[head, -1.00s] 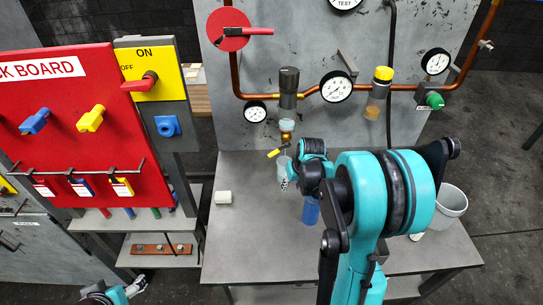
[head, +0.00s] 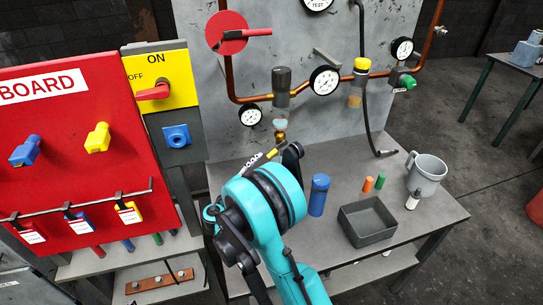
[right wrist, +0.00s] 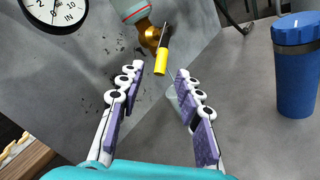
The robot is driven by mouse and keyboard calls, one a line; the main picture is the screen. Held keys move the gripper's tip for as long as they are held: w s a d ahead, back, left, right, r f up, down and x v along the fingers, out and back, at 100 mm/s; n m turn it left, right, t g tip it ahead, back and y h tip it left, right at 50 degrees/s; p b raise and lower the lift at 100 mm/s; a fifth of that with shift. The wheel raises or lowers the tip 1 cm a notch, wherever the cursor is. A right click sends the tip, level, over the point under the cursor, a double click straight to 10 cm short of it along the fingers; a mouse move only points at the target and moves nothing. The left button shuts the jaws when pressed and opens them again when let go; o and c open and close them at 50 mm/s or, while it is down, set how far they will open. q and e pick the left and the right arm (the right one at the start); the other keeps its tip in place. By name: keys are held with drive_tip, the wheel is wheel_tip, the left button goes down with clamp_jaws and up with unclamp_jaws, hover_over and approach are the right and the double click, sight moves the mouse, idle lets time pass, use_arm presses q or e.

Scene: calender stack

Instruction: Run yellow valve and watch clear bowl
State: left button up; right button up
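The yellow valve handle (right wrist: 161,61) shows in the right wrist view, hanging from a brass valve (right wrist: 148,36). In the head view the yellow handle (head: 271,153) is small and partly crowded by my gripper. The clear bowl (head: 281,123) sits above the brass valve, under a dark regulator; its lower part shows in the right wrist view (right wrist: 128,8). My right gripper (right wrist: 162,72) is open and empty, its fingers on either side of the handle's line; contact is not visible. My left gripper is not in view.
A clear cup (right wrist: 173,100) stands below the valve, partly behind a finger. A blue bottle (head: 318,195), grey tray (head: 368,236) and grey pitcher (head: 427,172) are on the bench. A red lock board (head: 70,160) stands left. A pressure gauge (head: 250,115) is close to the valve.

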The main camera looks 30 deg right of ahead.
sight(271, 155)
drive_tip(key=b+x, duration=0.1)
drive_tip(key=x, duration=0.6)
drive_tip(key=shift+d+b, duration=0.2)
drive_tip(key=shift+b, duration=0.1)
